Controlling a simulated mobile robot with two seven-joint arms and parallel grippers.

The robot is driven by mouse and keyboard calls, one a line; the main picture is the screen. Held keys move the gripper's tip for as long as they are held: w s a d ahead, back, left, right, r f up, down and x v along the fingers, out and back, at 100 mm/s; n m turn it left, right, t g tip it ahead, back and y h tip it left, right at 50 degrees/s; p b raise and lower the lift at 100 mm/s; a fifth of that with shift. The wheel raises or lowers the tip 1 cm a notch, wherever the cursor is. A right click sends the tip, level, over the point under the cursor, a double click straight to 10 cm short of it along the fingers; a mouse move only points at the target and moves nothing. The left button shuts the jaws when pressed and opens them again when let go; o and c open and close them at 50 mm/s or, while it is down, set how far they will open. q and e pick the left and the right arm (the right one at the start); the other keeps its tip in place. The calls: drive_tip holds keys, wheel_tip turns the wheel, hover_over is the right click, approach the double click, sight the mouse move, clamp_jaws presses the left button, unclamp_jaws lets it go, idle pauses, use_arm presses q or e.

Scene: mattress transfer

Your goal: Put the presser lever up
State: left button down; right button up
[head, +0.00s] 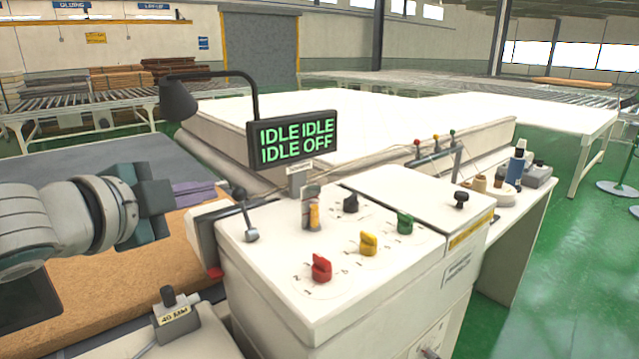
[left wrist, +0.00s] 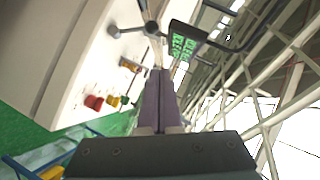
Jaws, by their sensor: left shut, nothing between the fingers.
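A lever with a grey ball end (head: 251,235) and a dark upper end stands on the left side of the white machine box (head: 285,265). The fingers (left wrist: 159,75) are shut and empty. Tips and lever look close; I cannot tell whether they touch. My right gripper is out of view.
A display (head: 292,139) reading IDLE IDLE IDLE OFF stands behind the box. Red (head: 321,267), yellow (head: 368,243), green (head: 404,222) and black knobs sit on its top. A lamp (head: 180,100) on a bent arm overhangs. A brown board (head: 130,290) lies below my left arm.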

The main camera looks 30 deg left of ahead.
use_arm(q)
drive_tip(key=shift+v, duration=0.95)
drive_tip(key=s+d+f+n+g+h, duration=0.1)
drive_tip(key=s+d+f+n+g, duration=0.45)
drive_tip(key=s+d, duration=0.3)
drive_tip(key=s+d+f+n+g+h, duration=0.1)
drive_tip(key=s+d+f+n+g, duration=0.45)
drive_tip(key=s, duration=0.45)
wheel_tip(320, 180, up, 28)
drive_tip(key=s+d+m+p, duration=0.1)
drive_tip(key=d+p, duration=0.1)
drive_tip(key=p, duration=2.6)
drive_tip(key=shift+s+m+h, duration=0.3)
drive_tip(key=shift+s, duration=0.05)
drive_tip(key=shift+d+r, duration=0.1)
drive_tip(key=shift+r, duration=0.05)
